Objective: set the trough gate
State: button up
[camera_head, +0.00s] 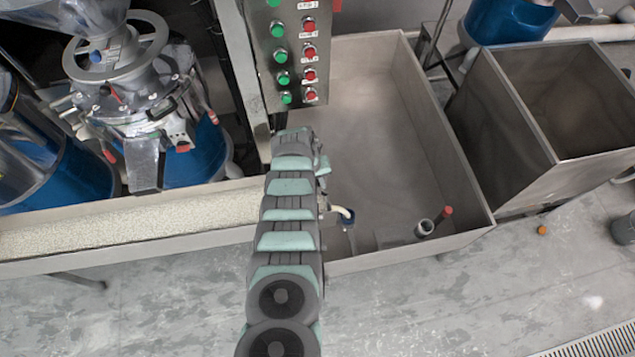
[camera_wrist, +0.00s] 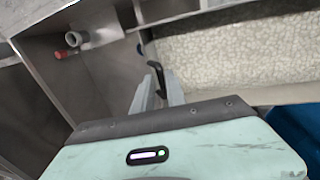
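The trough (camera_head: 130,225), filled with pale beans, runs in from the left in the head view. Its bean bed also shows at the upper right in the wrist view (camera_wrist: 240,55). A dark bent handle (camera_wrist: 154,66) at the trough's end seems to be the gate's; the gate plate itself is not clearly visible. My gripper (camera_wrist: 158,80) has its two fingers apart, with the handle's near end in line with the gap. Whether the fingers touch it, I cannot tell. In the head view my arm hides the fingers and most of the trough's end.
A metal tank (camera_head: 385,110) lies right of my arm, with a short pipe (camera_head: 424,228) and a red-tipped handle (camera_head: 446,212) in it. A control panel (camera_head: 290,50) with green and red buttons stands above. A grinder (camera_head: 135,95) is at left, an open bin (camera_head: 535,110) at right.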

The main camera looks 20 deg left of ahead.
jog(key=shift+r, duration=0.1)
jog(key=shift+a+r+p, duration=0.2)
jog(key=shift+r+p, duration=0.4)
jog(key=shift+r, duration=0.35)
jog(key=shift+s+a+r, duration=0.15)
jog(key=shift+a+r, duration=0.05)
jog(key=shift+r, duration=1.25)
jog(key=shift+s+a+r, duration=0.2)
jog(key=shift+a+r, duration=0.05)
jog(key=shift+r, duration=1.15)
jog(key=shift+s+a+r, duration=0.15)
jog(key=shift+a+r, duration=0.05)
jog(key=shift+r, duration=1.25)
